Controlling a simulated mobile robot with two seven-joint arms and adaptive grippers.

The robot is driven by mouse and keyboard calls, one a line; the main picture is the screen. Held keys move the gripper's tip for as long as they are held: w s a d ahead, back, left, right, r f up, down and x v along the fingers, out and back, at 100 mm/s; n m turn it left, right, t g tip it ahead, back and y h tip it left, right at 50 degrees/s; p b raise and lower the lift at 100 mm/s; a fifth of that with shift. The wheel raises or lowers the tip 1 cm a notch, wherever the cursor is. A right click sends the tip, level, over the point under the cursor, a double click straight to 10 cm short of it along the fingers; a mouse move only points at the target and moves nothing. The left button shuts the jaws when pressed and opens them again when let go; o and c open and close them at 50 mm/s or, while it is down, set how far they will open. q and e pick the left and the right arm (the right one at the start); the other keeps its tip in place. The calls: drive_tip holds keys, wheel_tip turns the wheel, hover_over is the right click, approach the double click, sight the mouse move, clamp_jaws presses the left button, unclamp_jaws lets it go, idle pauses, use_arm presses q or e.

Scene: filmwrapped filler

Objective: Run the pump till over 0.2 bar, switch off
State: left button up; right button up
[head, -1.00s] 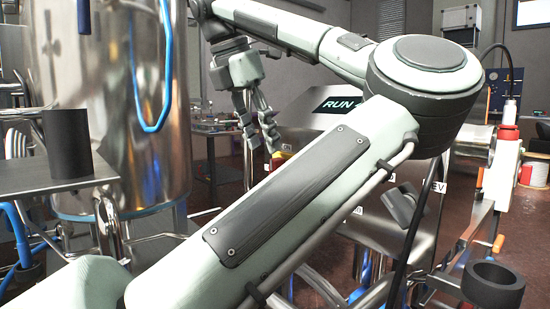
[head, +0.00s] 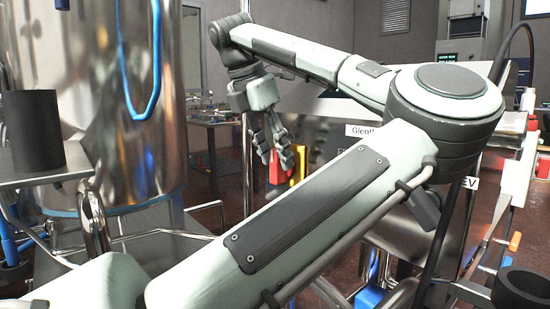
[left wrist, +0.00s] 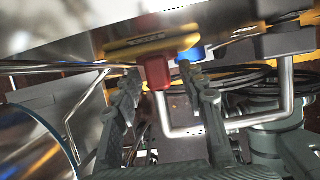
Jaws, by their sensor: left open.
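A red switch handle (head: 282,173) on a yellow plate (head: 299,166) is on the front of the metal cabinet (head: 330,140), partly behind my left gripper (head: 276,163). My left gripper is open, its fingers pointing down in the head view. In the left wrist view the red handle (left wrist: 155,72) hangs below the yellow plate (left wrist: 150,46), between the open fingers (left wrist: 163,88) and closer to the left one; I cannot tell if they touch. A blue part (left wrist: 190,54) is just right of it. No pressure reading is legible. My right gripper is not in view.
A large shiny tank (head: 120,150) stands at the left, with a black cup (head: 36,130) on a metal shelf (head: 70,170). A bent metal bar (left wrist: 215,125) and dark hoses (left wrist: 245,78) are close to my gripper in the wrist view. My arm covers much of the cabinet.

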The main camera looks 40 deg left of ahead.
use_arm(q)
drive_tip(key=shift+w+f, duration=0.1)
drive_tip(key=shift+f, duration=0.05)
drive_tip(key=shift+c, duration=0.4)
clamp_jaws()
